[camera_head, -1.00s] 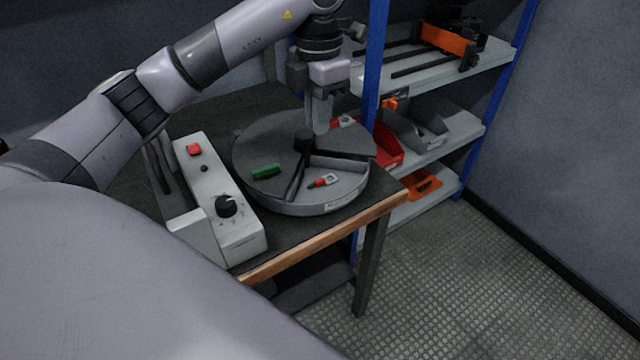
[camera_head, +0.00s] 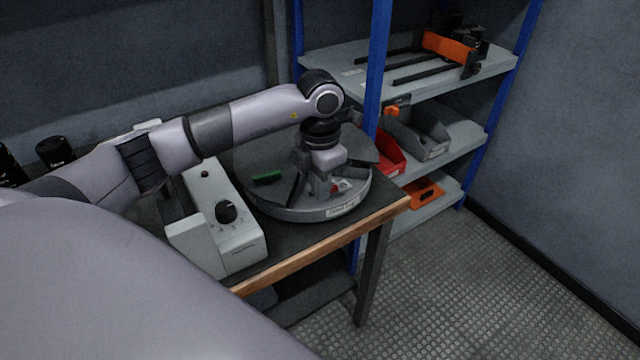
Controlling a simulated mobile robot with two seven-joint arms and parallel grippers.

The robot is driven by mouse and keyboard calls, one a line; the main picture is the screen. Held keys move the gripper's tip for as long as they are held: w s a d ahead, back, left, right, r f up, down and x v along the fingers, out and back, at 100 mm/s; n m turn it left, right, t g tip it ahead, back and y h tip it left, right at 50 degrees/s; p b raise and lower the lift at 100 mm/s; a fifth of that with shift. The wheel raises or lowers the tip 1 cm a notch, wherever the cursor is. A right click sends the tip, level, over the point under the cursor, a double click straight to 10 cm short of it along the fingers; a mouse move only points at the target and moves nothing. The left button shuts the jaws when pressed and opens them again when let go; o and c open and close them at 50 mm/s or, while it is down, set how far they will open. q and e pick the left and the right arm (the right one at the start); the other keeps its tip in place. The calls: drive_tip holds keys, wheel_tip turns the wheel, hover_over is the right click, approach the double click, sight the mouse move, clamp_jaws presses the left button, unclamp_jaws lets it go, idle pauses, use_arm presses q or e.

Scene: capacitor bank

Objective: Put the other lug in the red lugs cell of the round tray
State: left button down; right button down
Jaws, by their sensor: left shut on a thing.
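The round grey tray (camera_head: 290,213) stands on the table with a labelled front wall. Its open cell faces the front right. My left gripper (camera_head: 322,191) is low over this cell, pointing down, shut on a lug (camera_head: 343,186) with a red sleeve and a pale ring end. The held lug sticks out to the right of the fingers. Whether it touches the cell floor cannot be told. The other red lug, seen in the cell earlier, is hidden behind the gripper. The label is too small to read surely. My right gripper is not in view.
A green piece (camera_head: 266,177) lies on the tray's left side. A grey control box (camera_head: 240,246) with a black knob stands left of the tray. A blue-posted shelf (camera_head: 410,75) with a red bin (camera_head: 390,160) and grey bin (camera_head: 425,139) stands behind right.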

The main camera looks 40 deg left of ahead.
use_arm(q)
drive_tip(key=shift+f+b, duration=0.45)
drive_tip(key=shift+f, duration=0.15)
drive_tip(key=c, duration=1.2)
unclamp_jaws()
drive_tip(key=shift+o, duration=0.2)
drive_tip(key=shift+r, duration=0.1)
drive_tip(key=shift+r, duration=0.15)
wheel_tip(320, 180, up, 13)
drive_tip(key=p, duration=0.1)
drive_tip(key=shift+p, duration=0.3)
